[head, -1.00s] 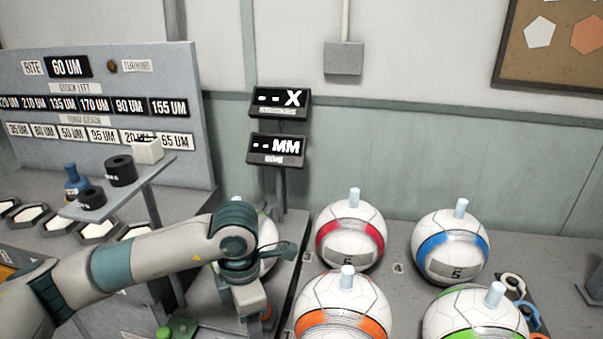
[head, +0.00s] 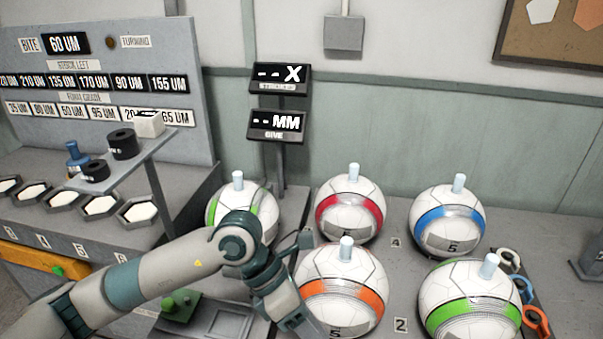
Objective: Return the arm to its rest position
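My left arm comes in from the lower left, and its gripper (head: 300,322) points down at the lower middle, beside the orange-banded ball. The fingertips are not clearly visible, so I cannot tell whether it is open or shut. My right gripper is not in view. A green-banded ball (head: 222,207) stands behind my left arm, partly hidden by it. A red-banded ball (head: 350,190), a blue-banded ball (head: 460,205), an orange-banded ball (head: 330,275) and another green-banded ball (head: 450,285) stand on the grey bench, each with a pale peg on top.
Two displays (head: 280,78) stand on a post at the back. A grey panel (head: 100,50) with micron labels is at left, above hexagonal pads (head: 100,207). A small raised shelf (head: 120,165) holds black cylinders. Coloured rings (head: 535,320) lie at right. A green button (head: 180,303) is below my arm.

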